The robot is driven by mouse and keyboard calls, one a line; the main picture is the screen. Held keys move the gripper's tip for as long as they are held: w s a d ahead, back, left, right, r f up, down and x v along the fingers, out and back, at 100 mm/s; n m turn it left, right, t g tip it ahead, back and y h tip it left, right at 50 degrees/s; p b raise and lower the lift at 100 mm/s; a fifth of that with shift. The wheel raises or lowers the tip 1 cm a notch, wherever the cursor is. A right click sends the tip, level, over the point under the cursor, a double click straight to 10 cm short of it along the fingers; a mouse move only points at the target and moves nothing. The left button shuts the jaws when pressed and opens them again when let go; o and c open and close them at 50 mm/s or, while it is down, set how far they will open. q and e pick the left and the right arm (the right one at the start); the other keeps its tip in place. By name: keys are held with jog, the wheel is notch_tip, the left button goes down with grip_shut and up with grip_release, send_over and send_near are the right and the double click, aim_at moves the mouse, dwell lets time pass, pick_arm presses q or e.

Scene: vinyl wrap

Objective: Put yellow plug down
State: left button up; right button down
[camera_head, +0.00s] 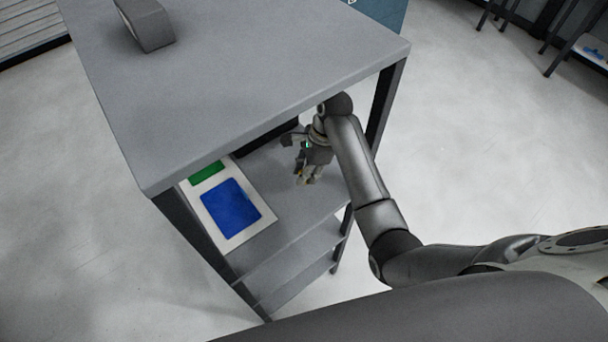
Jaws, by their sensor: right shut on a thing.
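My right gripper (307,177) is under the table top, above the grey shelf (292,207), pointing down. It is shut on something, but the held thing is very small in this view. A yellowish spot shows near the fingertips, and I cannot tell its shape clearly. I cannot tell if it touches the shelf. No yellow plug shows plainly anywhere else. My left gripper is not in view.
A white board (248,229) with a blue patch (231,205) and a green patch (208,173) lies on the shelf, left of the gripper. The table top (235,75) overhangs the shelf, with a grey block (146,25) on it. Table legs stand at the corners.

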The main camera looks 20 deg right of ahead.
notch_tip(320, 180, down, 3)
jog(key=shift+f+p, duration=0.2)
jog(key=shift+p, duration=0.15)
jog(key=shift+s+f, duration=0.1)
jog(key=shift+f, duration=0.05)
jog(key=c, duration=1.3)
grip_release()
jog(key=shift+o, duration=0.2)
jog(key=b+v, duration=0.1)
jog(key=v, duration=0.6)
jog(key=shift+r+b, duration=0.3)
jog(key=shift+b, duration=0.1)
jog(key=shift+d, duration=0.1)
